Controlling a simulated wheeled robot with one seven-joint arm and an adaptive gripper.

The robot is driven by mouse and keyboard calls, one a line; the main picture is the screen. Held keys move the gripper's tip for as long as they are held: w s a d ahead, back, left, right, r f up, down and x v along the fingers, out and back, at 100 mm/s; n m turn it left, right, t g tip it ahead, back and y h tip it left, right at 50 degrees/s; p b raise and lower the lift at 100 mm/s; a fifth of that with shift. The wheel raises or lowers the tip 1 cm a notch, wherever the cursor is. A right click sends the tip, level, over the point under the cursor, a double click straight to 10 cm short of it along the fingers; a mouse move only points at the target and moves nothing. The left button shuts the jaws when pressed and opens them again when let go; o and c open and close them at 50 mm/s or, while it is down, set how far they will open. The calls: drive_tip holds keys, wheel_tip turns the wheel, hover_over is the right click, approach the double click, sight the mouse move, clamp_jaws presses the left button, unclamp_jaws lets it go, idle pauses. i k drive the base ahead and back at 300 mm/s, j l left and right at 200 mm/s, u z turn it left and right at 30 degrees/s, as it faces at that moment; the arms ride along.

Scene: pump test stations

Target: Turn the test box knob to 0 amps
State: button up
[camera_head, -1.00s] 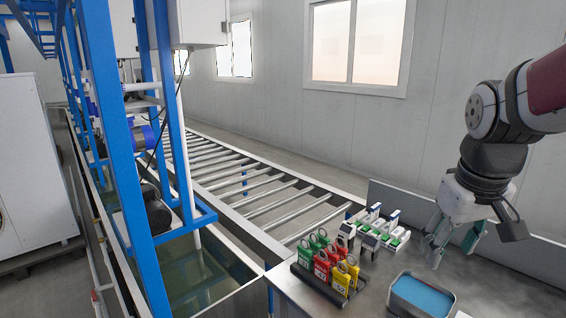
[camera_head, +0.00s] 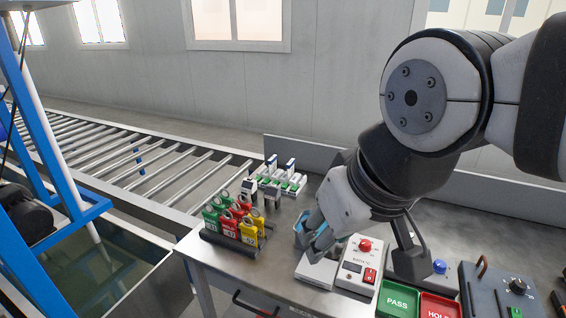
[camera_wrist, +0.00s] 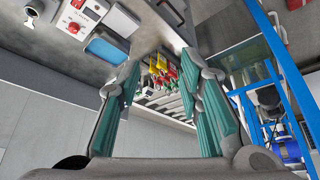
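My gripper (camera_head: 315,236) is above the bench, left of both boxes and apart from the black knob. Its fingers are spread and empty in the wrist view (camera_wrist: 168,80).
A rack of coloured tags (camera_head: 234,226) and small devices (camera_head: 282,178) stand left of my gripper. Green PASS (camera_head: 398,300) and red HOLD (camera_head: 438,306) trays sit at the front. A blue knob (camera_head: 439,267) stands behind them. A low wall backs the bench.

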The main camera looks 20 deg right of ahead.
sight(518, 287)
drive_tip(key=z, duration=1.9)
drive_tip(key=k+z, duration=0.15)
drive_tip(key=i+l+u, duration=0.1)
drive_tip(key=i, duration=0.1)
